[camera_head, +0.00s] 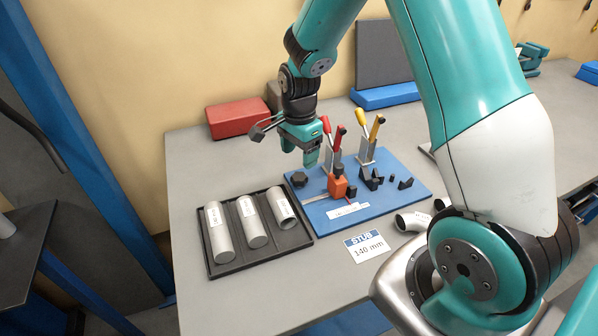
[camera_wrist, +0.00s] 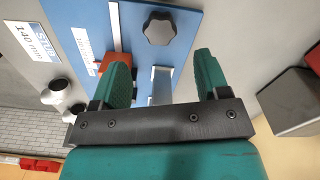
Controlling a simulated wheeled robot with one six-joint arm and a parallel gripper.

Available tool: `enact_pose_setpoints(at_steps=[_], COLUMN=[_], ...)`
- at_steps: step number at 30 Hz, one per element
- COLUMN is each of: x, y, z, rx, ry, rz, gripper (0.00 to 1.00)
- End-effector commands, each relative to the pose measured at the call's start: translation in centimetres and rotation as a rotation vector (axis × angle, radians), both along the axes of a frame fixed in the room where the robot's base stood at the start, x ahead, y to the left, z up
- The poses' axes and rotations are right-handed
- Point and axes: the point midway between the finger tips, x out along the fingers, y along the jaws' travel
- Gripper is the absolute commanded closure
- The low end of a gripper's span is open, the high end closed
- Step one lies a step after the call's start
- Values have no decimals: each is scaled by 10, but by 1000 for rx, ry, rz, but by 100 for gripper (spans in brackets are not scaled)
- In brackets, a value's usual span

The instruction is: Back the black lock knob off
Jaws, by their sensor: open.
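A lobed black knob (camera_head: 300,179) sits near the left end of the blue fixture board (camera_head: 408,181). In the wrist view the knob (camera_wrist: 160,28) lies just beyond my fingertips, roughly centred between them. My gripper (camera_head: 308,158) is open, empty and pointing down above the board's back left part, apart from the knob. Both green fingers show in the wrist view (camera_wrist: 162,55). An orange block (camera_head: 337,188) with a black top piece stands right of the knob beside a metal rail. In the wrist view the orange block (camera_wrist: 105,62) is partly hidden by the left finger.
Red-handled (camera_head: 337,138) and yellow-handled (camera_head: 375,130) toggle clamps stand behind. A black tray (camera_head: 224,268) with three tubes lies left. A red box (camera_head: 236,117) is at the back left.

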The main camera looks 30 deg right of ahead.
Motion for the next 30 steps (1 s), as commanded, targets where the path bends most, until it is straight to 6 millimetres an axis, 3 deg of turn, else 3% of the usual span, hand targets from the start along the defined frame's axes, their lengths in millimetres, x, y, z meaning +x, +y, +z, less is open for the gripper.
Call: enact_pose_setpoints(at_steps=[3,9,15,23,30], x=[-1,-1,0,0,0], y=[0,0,0,0,0], z=[-26,-58,-71,-72,-72], rx=[1,0,0,0,0], ry=[6,4,-1,-1,-1], rz=[1,2,2,2,2], gripper=[31,31,31,31,81])
